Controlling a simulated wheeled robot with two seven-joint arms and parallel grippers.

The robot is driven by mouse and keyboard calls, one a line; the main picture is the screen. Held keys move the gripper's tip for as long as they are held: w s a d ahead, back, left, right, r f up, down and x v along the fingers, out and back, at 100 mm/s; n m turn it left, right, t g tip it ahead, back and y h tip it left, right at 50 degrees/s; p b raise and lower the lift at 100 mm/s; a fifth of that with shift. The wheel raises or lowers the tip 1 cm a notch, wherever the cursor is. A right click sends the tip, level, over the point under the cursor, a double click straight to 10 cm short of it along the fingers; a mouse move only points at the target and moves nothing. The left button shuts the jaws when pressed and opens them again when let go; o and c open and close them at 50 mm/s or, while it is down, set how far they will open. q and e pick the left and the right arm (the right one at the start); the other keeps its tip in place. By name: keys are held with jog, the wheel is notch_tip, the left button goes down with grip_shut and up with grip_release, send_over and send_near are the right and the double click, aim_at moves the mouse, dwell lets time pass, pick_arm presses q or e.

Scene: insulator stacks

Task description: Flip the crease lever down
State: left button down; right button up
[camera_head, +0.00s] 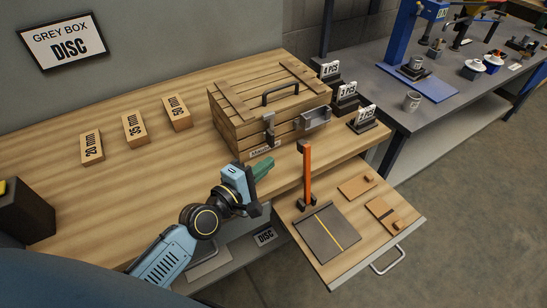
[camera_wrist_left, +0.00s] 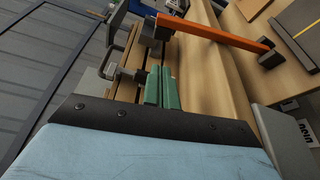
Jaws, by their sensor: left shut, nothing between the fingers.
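The orange crease lever (camera_head: 307,172) stands upright at the back of the pull-out board (camera_head: 283,222), beside a dark plate with a yellow line (camera_head: 328,232). In the left wrist view the lever (camera_wrist_left: 212,32) runs across the top, ahead and to the right of the fingertips. My left gripper (camera_head: 264,169) is shut and empty, its green fingers together, to the left of the lever and apart from it. The green fingers also show in the left wrist view (camera_wrist_left: 162,88). My right gripper is not in view.
A wooden crate (camera_head: 262,105) with a black handle stands behind the gripper. Labelled wooden blocks (camera_head: 135,129) lie on the bench at left. Small brown pieces (camera_head: 357,187) lie on the board right of the lever. A grey bench (camera_head: 440,110) with tools stands at right.

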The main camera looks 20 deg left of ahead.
pick_arm(q)
jog(key=x, duration=0.8)
jog(key=shift+w+d, duration=0.15)
jog(key=shift+w, duration=0.2)
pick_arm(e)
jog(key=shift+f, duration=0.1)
pick_arm(q)
jog(key=shift+d, duration=0.1)
